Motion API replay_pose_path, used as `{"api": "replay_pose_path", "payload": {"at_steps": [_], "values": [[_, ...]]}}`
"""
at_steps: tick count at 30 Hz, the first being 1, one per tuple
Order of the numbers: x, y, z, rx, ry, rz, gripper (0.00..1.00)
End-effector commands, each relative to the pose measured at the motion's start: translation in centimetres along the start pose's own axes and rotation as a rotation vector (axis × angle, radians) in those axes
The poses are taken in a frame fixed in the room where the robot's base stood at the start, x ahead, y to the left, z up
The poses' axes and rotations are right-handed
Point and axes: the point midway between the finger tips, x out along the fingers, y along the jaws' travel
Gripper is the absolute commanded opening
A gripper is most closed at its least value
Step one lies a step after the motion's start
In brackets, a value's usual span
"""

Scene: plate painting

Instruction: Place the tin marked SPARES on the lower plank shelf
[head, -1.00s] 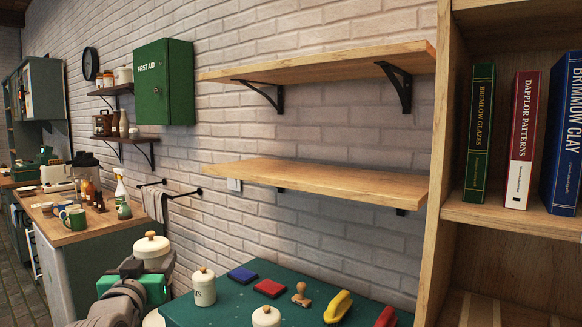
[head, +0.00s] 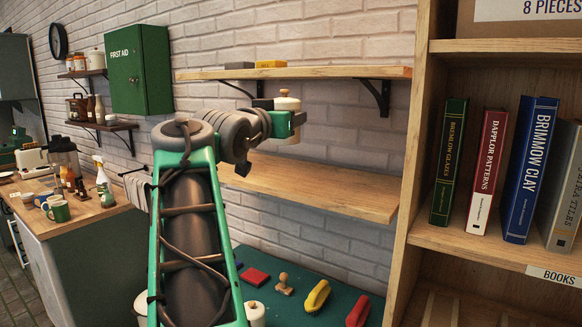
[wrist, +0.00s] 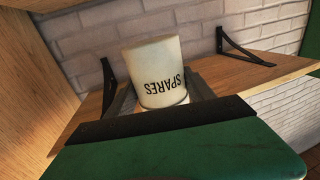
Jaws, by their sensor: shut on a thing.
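The cream tin marked SPARES (head: 287,103) has a pale lid with a knob and is upright in the head view. My gripper (head: 290,122) is shut around its body, in front of the wall between the two plank shelves. In the wrist view the tin (wrist: 158,70) sits between my fingers (wrist: 160,98), its lettering upside down. The lower plank shelf (head: 320,188) lies below the held tin, apart from it. Its visible top is bare; my arm hides its left end.
The upper plank shelf (head: 330,73), with black brackets (head: 374,97), carries a grey block (head: 239,66) and a yellow block (head: 271,64). A bookcase (head: 408,170) stands close at the right. A green table (head: 335,290) below holds brushes, a stamp and a red pad.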

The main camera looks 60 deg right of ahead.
Motion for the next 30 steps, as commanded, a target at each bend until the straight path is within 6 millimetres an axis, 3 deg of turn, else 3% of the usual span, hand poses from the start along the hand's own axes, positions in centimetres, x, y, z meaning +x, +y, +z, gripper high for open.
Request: {"api": "replay_pose_path", "payload": {"at_steps": [5,11,14,18,26,30], "values": [[2.1,0.2,0.6,-0.004,-0.003,0.007,0.17],[6.5,0.1,2.4,-0.003,-0.004,0.007,0.17],[9.1,0.0,3.5,-0.003,-0.005,0.007,0.17],[11.6,-0.1,6.6,-0.003,-0.005,0.004,0.17],[14.1,-0.2,9.8,-0.001,-0.003,0.003,0.17],[14.0,-0.3,12.3,-0.001,-0.002,0.002,0.17]]}}
